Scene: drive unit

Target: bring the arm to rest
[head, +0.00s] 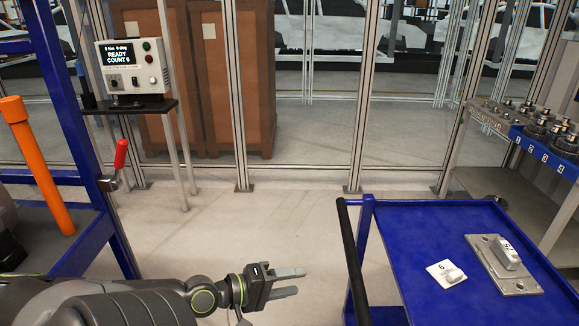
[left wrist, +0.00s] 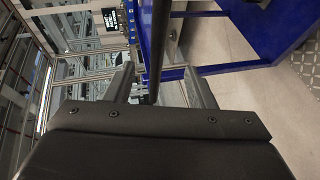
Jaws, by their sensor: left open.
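My left arm comes in from the lower left of the head view. Its gripper (head: 288,282) is open and empty, its two fingers pointing right over the floor, left of the blue cart (head: 410,240). In the left wrist view the two fingers of this gripper (left wrist: 160,88) stand apart. The dark cart handle (left wrist: 158,40) shows between and beyond them; I cannot tell how near it is. My right gripper is not in view.
On the cart lie a metal plate with a block (head: 505,265) and a white card marked 6 (head: 447,273). An orange post (head: 38,165) and blue frame (head: 75,130) stand left. A control box (head: 132,66) reads READY, COUNT 0. Floor (head: 250,220) between is clear.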

